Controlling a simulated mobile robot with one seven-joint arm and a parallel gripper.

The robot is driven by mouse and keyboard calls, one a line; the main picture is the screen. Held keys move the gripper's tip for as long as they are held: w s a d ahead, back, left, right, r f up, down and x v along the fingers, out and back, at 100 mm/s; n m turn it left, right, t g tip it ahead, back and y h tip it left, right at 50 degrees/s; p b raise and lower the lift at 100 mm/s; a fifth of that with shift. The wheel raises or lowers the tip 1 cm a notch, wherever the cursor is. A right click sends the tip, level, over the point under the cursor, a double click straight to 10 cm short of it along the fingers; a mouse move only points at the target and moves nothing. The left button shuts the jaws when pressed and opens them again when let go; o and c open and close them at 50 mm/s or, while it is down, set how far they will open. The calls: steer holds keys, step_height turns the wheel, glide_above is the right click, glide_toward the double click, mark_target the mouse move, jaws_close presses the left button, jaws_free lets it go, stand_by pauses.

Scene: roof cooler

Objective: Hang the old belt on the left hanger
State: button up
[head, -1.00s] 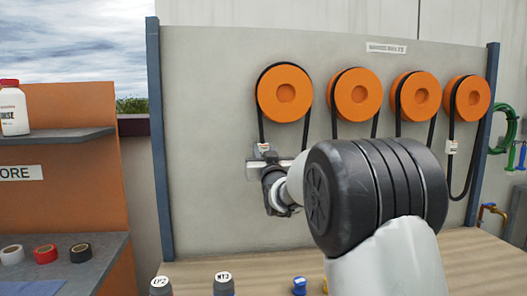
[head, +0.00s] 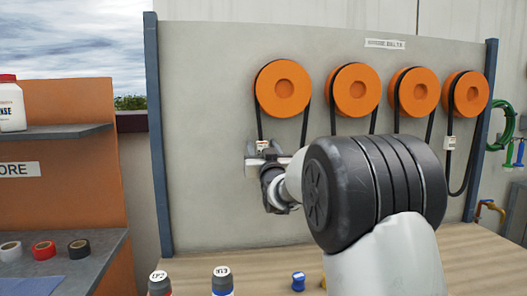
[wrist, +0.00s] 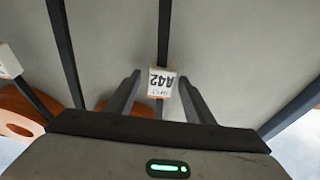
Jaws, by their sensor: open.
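A black belt (head: 306,117) loops over the leftmost orange round hanger (head: 283,88) on the grey panel, its two strands hanging down. Its white tag (head: 262,145) is on the left strand. In the wrist view the tag (wrist: 162,84) shows upside down and reads A42. My gripper (wrist: 160,88) is open, with a finger on each side of the tag and strand; I see gaps between fingers and tag. In the head view my gripper (head: 258,162) is just below the tag, and my arm hides the belt's lower part. Whether this is the old belt is not marked.
Several orange hangers with black belts line the panel (head: 215,150); the rightmost belt (head: 451,170) has a tag. Labelled bottles (head: 222,282) and a small blue item (head: 298,281) stand on the wooden bench below. A shelf unit (head: 60,132) with tape rolls is at left.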

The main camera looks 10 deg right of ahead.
steer(key=s+f+g, duration=0.5)
steer(key=s+f, duration=0.2)
steer(key=s, duration=0.9)
steer(key=s+f+g, duration=0.5)
steer(key=s+f, duration=0.2)
steer(key=s, duration=1)
steer(key=s+f+g, duration=0.5)
steer(key=s+f, duration=0.2)
steer(key=s, duration=0.9)
step_height(320, 180, up, 24)
steer(key=p, duration=2.3)
steer(key=shift+f, duration=0.15)
steer(key=shift+c, duration=0.3)
steer(key=c, duration=0.4)
steer(key=shift+o, duration=0.2)
steer(key=shift+s, duration=0.2)
